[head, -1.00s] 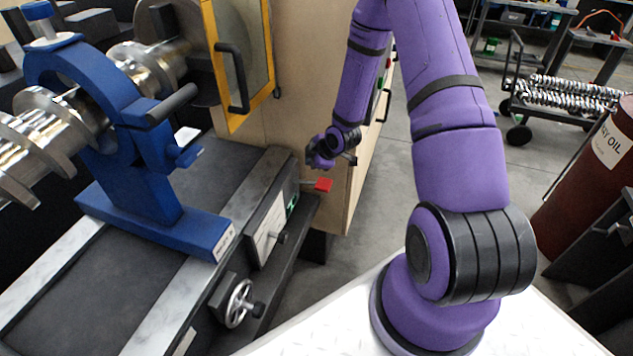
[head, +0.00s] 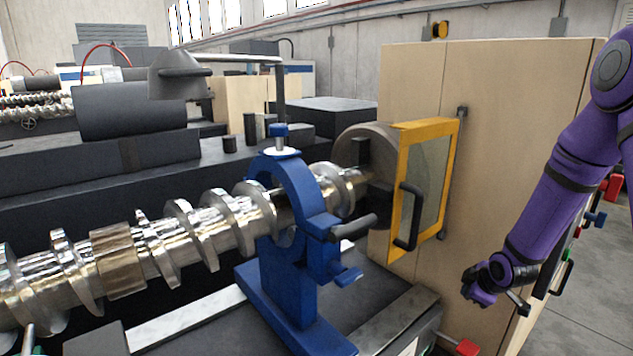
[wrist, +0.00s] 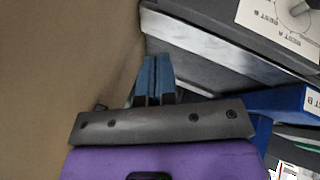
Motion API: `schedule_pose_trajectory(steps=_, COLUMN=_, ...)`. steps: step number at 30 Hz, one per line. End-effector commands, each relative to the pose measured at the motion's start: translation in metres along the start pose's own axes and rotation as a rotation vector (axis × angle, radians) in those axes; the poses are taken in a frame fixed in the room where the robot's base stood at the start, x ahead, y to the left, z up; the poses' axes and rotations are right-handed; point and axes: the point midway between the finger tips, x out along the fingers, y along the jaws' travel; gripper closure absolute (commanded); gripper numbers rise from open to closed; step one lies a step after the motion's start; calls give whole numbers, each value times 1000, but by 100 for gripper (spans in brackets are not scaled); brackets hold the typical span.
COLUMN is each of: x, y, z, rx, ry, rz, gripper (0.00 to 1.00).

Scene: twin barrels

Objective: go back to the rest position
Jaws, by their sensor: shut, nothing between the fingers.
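My purple arm (head: 552,205) comes in from the right edge of the head view and reaches down beside the tan cabinet. Its wrist end (head: 490,278) is low, in front of the cabinet side; the fingers cannot be made out there. In the wrist view my gripper (wrist: 153,78) shows its two blue fingers side by side, closed together with nothing between them. The fingers point toward the grey machine bed (wrist: 200,55), with the tan cabinet wall (wrist: 60,70) on the left.
A blue steady rest (head: 285,285) stands around a shiny screw shaft (head: 205,235). A yellow-framed guard (head: 425,190) is by the cabinet (head: 510,130). A red-knobbed lever (head: 462,346) sticks out low by the bed. Grey floor (head: 590,315) is open at right.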

Motion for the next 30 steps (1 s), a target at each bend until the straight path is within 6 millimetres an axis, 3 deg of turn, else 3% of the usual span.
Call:
schedule_pose_trajectory(steps=6, x=-68, y=21, z=-26, rx=95, ry=-74, rz=27, gripper=100)
schedule_pose_trajectory(steps=14, x=-150, y=27, z=-52, rx=238, ry=-141, rz=57, gripper=100)
schedule_pose_trajectory(steps=22, x=-235, y=14, z=-73, rx=409, ry=-180, rz=86, gripper=100)
schedule_pose_trajectory(steps=30, x=-315, y=-17, z=-85, rx=592, ry=-190, rz=96, gripper=100)
